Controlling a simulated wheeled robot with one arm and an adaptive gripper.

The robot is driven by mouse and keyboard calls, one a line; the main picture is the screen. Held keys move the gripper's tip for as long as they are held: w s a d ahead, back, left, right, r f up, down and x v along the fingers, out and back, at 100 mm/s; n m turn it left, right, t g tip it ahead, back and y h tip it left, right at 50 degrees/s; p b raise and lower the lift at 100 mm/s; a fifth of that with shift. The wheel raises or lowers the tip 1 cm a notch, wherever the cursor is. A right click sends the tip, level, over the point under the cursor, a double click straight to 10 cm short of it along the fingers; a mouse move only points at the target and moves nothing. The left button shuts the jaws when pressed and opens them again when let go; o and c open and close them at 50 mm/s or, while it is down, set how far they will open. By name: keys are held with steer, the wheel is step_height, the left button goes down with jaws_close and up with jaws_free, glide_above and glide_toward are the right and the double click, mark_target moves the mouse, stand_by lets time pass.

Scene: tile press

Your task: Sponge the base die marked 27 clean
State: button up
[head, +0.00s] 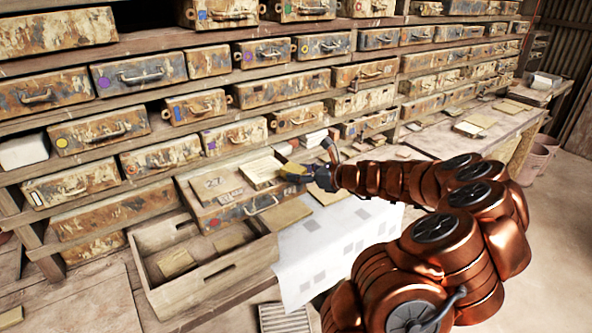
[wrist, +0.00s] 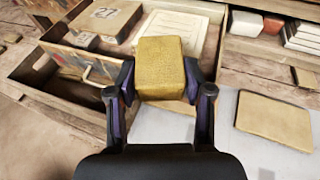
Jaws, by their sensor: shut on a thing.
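The base die marked 27 (head: 210,187) is a tan-brown block in the left part of a pulled-out drawer (head: 245,210). It also shows at the upper left of the wrist view (wrist: 108,20), with dark digits on its top. My gripper (head: 300,175) is shut on a yellow sponge (wrist: 162,62), which sticks out beyond the fingertips (wrist: 160,88). The sponge is above the drawer's right front part, to the right of the die and apart from it. In the head view my gripper mostly hides the sponge.
A pale engraved plate (wrist: 172,30) lies in the drawer, right of the die. An open wooden crate (head: 205,268) stands below the drawer. A tan slab (wrist: 275,118) lies on a white cloth (head: 335,240) to the right.

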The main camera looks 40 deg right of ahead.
steer(key=s, duration=0.7)
steer(key=shift+a, duration=0.25)
stand_by(0.6)
steer(key=w+a+n+y, duration=0.1)
steer(key=w+a, duration=0.2)
steer(key=a, duration=0.1)
steer(key=w+a+n+g+y, duration=0.1)
steer(key=w+a+y, duration=0.1)
steer(key=a, duration=0.3)
steer(key=w+a+f+n+g+y+b, duration=0.1)
steer(key=w+a, duration=0.3)
steer(key=a, duration=0.1)
steer(key=shift+w+a+n, duration=0.15)
steer(key=shift+w+n, duration=0.2)
steer(key=shift+n, duration=0.05)
steer(key=w+a+n+g+y, duration=0.1)
steer(key=w+a+n+y, duration=0.1)
steer(key=a, duration=0.7)
steer(key=w+a+n+g+y, duration=0.2)
steer(key=w+a, duration=0.1)
steer(key=a, duration=0.5)
steer(key=shift+a+f+g+b, duration=0.3)
steer(key=shift+a+f+b, duration=0.05)
steer(key=shift+a+b, duration=0.1)
steer(key=shift+d, duration=0.15)
